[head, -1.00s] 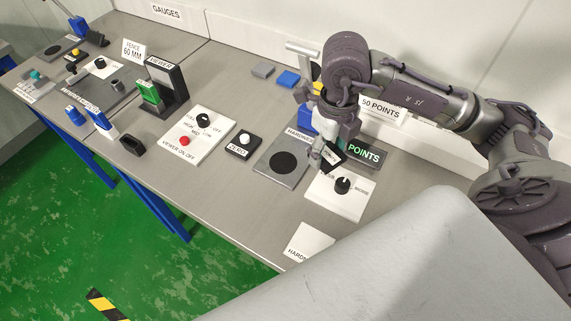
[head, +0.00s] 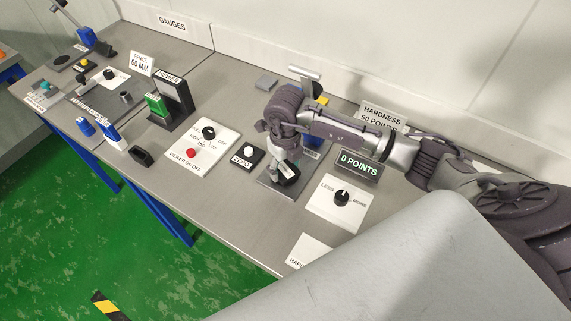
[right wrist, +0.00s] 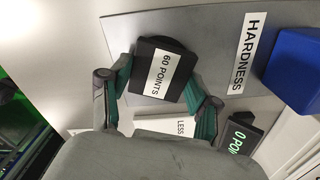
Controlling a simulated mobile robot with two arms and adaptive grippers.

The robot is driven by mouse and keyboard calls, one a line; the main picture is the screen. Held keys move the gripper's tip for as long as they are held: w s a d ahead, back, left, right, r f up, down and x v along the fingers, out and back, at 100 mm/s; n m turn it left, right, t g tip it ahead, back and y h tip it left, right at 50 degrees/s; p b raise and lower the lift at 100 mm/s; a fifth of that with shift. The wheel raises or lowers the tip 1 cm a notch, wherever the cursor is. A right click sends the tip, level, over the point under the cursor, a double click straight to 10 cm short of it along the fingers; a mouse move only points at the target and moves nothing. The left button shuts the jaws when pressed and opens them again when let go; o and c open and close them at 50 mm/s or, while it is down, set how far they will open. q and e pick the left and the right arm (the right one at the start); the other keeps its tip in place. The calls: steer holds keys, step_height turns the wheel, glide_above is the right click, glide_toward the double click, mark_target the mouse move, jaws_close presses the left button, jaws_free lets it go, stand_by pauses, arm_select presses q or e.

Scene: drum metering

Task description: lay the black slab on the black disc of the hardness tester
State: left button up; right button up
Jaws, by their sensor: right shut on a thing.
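My right gripper (head: 284,174) is over the grey plate of the hardness tester (head: 268,187). It is shut on the black slab (head: 290,172), which carries a white label reading 60 POINTS. In the right wrist view the slab (right wrist: 158,84) sits between the green-padded fingers (right wrist: 160,92). A dark rounded edge of the black disc (right wrist: 176,44) shows just past the slab; the rest of the disc is hidden under it. I cannot tell whether slab and disc touch. The display (head: 359,165) reads 0 POINTS. My left gripper is not in view.
A LESS/MORE knob panel (head: 338,203) lies right of the plate. A small black box with a white button (head: 248,152) is close on its left. Bare bench lies in front (head: 225,220).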

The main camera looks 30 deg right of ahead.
steer(key=shift+f, duration=0.25)
steer(key=shift+f, duration=0.1)
steer(key=shift+f, duration=0.15)
steer(key=o, duration=1.2)
steer(key=shift+c, duration=0.2)
